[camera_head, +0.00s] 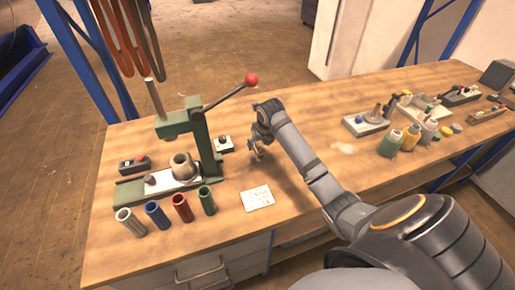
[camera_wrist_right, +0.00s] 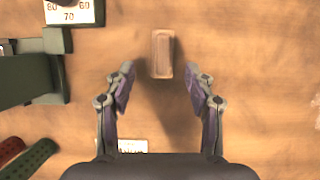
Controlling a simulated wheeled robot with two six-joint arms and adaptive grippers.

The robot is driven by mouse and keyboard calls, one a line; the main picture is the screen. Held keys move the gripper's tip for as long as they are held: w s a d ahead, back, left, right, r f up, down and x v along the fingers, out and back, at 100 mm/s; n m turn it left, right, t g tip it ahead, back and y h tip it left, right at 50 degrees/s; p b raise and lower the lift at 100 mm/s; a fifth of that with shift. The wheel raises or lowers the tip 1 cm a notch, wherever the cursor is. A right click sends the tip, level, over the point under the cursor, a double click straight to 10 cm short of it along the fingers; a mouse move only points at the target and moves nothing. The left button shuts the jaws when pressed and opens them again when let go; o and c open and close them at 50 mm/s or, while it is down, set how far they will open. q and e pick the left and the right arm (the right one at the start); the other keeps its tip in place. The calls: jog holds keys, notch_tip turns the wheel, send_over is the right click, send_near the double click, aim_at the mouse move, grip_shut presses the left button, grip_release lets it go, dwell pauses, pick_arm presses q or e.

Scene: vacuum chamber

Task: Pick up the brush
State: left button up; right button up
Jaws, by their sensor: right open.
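A small brown block (camera_wrist_right: 162,54), which looks like the brush, lies on the wooden bench in the right wrist view. It is just beyond my right gripper's fingertips and about centred between them. My right gripper (camera_wrist_right: 160,84) is open, with nothing between its fingers. In the head view the right gripper (camera_head: 258,150) points down over the bench, to the right of the green press. The brush cannot be made out in the head view, where my arm and gripper may hide it. My left gripper is not in view.
The green arbor press (camera_head: 207,145) with its red-knobbed lever stands left of my gripper. A white card (camera_head: 257,198) lies nearer the front edge. Several coloured tubes (camera_head: 182,207) stand front left. Bottles (camera_head: 390,143) and trays are at right.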

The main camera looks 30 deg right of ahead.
aim_at(260, 146)
jog(key=shift+p+x, duration=0.5)
jog(key=shift+x, duration=0.45)
jog(key=x, duration=0.3)
jog(key=shift+d+f, duration=0.1)
jog(key=shift+d, duration=0.1)
jog(key=shift+s, duration=0.1)
jog(key=c, duration=0.4)
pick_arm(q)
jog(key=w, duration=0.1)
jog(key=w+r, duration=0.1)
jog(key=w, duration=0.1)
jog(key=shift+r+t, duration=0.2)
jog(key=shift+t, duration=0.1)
pick_arm(e)
grip_shut()
